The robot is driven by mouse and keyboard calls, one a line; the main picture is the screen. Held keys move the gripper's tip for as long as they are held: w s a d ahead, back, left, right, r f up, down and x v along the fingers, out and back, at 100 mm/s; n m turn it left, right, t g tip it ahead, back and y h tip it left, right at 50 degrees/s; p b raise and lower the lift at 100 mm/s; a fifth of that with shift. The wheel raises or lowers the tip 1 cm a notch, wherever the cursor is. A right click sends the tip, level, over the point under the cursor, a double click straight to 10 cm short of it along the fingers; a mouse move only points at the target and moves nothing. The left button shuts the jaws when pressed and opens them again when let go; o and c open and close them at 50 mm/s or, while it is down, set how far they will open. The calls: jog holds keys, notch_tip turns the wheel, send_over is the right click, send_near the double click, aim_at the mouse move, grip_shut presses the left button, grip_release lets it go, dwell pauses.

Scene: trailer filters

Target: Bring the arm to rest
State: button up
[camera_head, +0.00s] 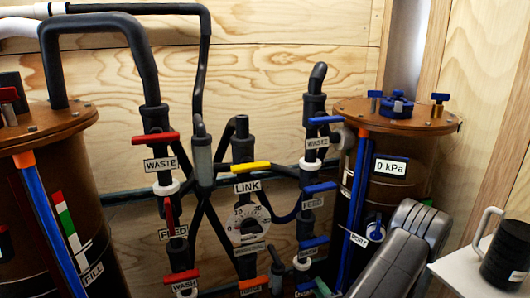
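My arm (400,255) shows as dark grey rounded links at the lower right, in front of the right brown filter tank (410,170). The links rise to a bent joint beside the tank's lower part and run down out of the picture. My gripper is not in view, so whether it is open or holds anything cannot be told. The arm hides part of the tank's lower right side. I cannot tell whether it touches anything.
A white shelf (462,275) at the right bears a black cup-like container (505,255) with a grey handle. Black pipes with red-handled valves (162,138), a yellow LINK valve (251,167) and blue-handled valves (325,120) fill the middle. Another brown tank (75,160) stands left.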

jog(key=v, duration=1.1)
jog(key=x, duration=1.3)
jog(key=shift+w+a, duration=0.15)
jog(key=shift+w, duration=0.05)
jog(key=shift+w+n+b, duration=0.1)
jog(key=shift+n+b, duration=0.3)
jog(key=shift+b, duration=0.05)
jog(key=shift+r+n+b, duration=0.2)
jog(key=shift+n+b, duration=0.3)
jog(key=shift+n, duration=0.45)
jog(key=shift+r+n+b, duration=0.25)
jog(key=shift+n+b, duration=0.25)
jog(key=shift+n, duration=0.45)
jog(key=shift+a, duration=0.1)
